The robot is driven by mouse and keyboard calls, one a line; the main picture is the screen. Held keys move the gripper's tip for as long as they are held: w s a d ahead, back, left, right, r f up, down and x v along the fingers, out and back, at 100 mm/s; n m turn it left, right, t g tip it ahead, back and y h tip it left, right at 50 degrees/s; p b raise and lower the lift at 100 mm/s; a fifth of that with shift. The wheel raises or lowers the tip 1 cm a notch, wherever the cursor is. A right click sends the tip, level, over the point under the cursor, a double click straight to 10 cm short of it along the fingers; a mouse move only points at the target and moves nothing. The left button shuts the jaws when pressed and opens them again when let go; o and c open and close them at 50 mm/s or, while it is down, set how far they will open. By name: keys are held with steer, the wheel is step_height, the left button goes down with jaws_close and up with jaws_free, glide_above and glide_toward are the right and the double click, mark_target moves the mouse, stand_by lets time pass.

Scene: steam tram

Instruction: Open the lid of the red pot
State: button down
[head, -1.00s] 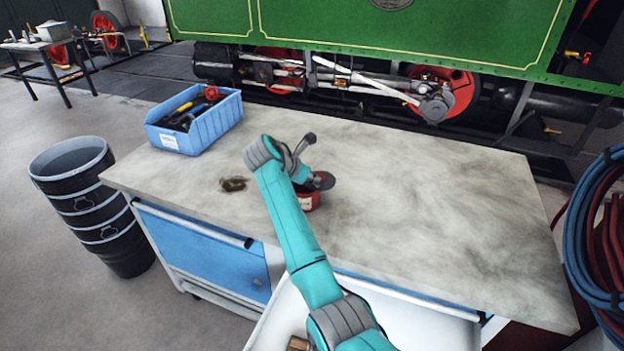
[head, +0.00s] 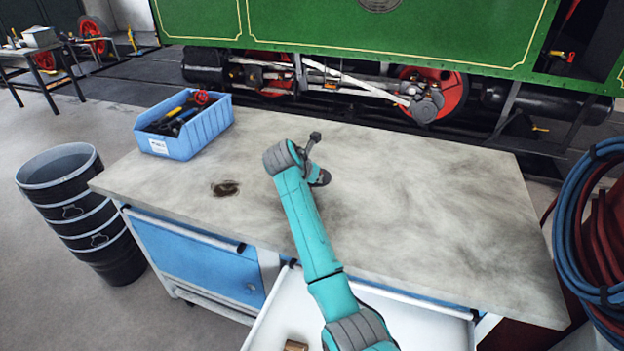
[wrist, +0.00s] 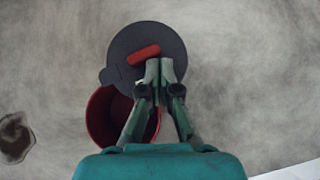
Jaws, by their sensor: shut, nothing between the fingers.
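The red pot (wrist: 104,112) stands on the worktop, and part of its open inside shows in the wrist view. Its dark grey round lid (wrist: 125,45) with a red handle (wrist: 146,53) is offset from the pot, leaving part of the mouth uncovered. The lid's side tab lies close to the pot's rim. My gripper (wrist: 160,70) is shut and empty, its fingertips just beside the handle and over the lid; I cannot tell whether they touch it. In the head view my arm hides the pot, and only a dark bit of the lid (head: 322,178) shows.
A blue bin of tools (head: 186,127) stands at the worktop's back left. A dark stain (head: 226,188) marks the worktop (head: 430,200), whose right side is clear. An open white drawer (head: 400,325) juts out in front. Black buckets (head: 75,205) stand left, hoses (head: 600,225) hang right.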

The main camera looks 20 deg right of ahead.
steer(key=shift+w+d, duration=0.5)
steer(key=shift+d, duration=0.1)
steer(key=shift+w+d, duration=0.1)
stand_by(0.5)
